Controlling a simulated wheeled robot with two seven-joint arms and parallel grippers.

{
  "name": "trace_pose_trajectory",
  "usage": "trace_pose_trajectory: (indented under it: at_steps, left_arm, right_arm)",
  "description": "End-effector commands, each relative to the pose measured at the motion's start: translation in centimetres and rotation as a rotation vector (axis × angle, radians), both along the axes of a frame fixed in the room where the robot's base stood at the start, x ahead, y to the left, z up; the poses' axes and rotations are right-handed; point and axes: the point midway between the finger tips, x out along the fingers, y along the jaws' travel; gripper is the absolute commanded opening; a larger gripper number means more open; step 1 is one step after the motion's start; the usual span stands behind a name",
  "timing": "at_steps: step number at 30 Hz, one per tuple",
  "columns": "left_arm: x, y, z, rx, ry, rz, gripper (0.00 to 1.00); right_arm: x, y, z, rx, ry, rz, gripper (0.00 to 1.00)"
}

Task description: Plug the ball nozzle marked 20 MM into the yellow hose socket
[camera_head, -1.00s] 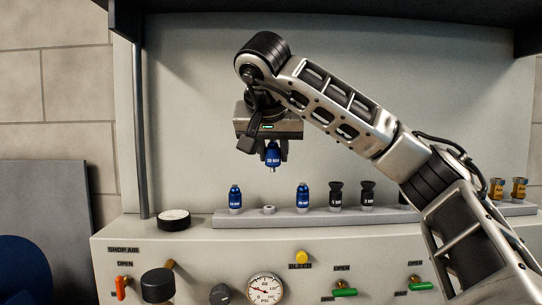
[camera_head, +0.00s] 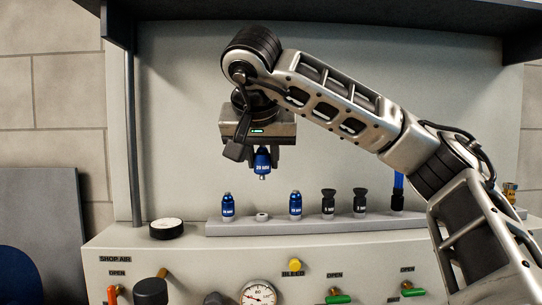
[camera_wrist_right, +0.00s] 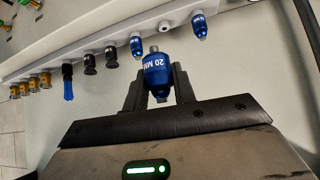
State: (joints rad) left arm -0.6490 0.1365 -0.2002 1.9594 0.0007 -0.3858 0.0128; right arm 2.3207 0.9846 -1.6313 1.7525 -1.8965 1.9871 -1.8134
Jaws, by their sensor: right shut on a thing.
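The blue ball nozzle marked 20 MM (camera_head: 262,162) hangs upright in my right gripper (camera_head: 262,150), its metal tip pointing down, above the nozzle rack. In the right wrist view the same nozzle (camera_wrist_right: 157,72) sits between the two dark fingers of the right gripper (camera_wrist_right: 157,85), which are shut on it, and its 20 MM marking is readable. An empty seat (camera_head: 262,217) on the rack lies below it, between two other blue nozzles (camera_head: 228,205) (camera_head: 296,204). I cannot make out the yellow hose socket in these views. My left gripper is not in view.
The grey rack (camera_head: 240,229) runs along the panel top with black nozzles (camera_head: 328,203), a bright blue piece (camera_head: 398,190) and brass ones (camera_wrist_right: 33,83). A round black-and-white disc (camera_head: 166,228) lies left of it. A dark shelf hangs overhead. The panel has a gauge (camera_head: 258,293) and valve handles.

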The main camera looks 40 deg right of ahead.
Motion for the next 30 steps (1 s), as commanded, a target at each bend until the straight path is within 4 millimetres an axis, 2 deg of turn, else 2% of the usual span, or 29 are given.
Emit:
trace_pose_trajectory:
  at_steps: [5, 9, 13, 18, 24, 30]
  left_arm:
    - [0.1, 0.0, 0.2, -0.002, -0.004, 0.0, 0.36]
    - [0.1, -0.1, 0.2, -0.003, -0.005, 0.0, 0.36]
    - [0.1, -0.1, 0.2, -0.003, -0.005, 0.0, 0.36]
    - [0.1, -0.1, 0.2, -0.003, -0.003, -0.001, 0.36]
    - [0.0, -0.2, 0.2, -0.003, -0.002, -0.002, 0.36]
    - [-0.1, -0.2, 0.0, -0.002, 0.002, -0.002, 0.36]
  right_arm:
    - [2.5, 2.7, -4.3, -0.001, 0.011, 0.136, 0.04]
    - [4.3, 6.3, -9.0, 0.001, 0.011, 0.303, 0.04]
    - [4.9, 9.9, -13.4, 0.002, 0.011, 0.466, 0.04]
    - [4.4, 14.3, -18.1, 0.003, 0.008, 0.657, 0.04]
    - [3.2, 17.5, -21.1, 0.003, 0.001, 0.792, 0.04]
    - [2.8, 18.4, -21.8, 0.001, -0.001, 0.829, 0.04]
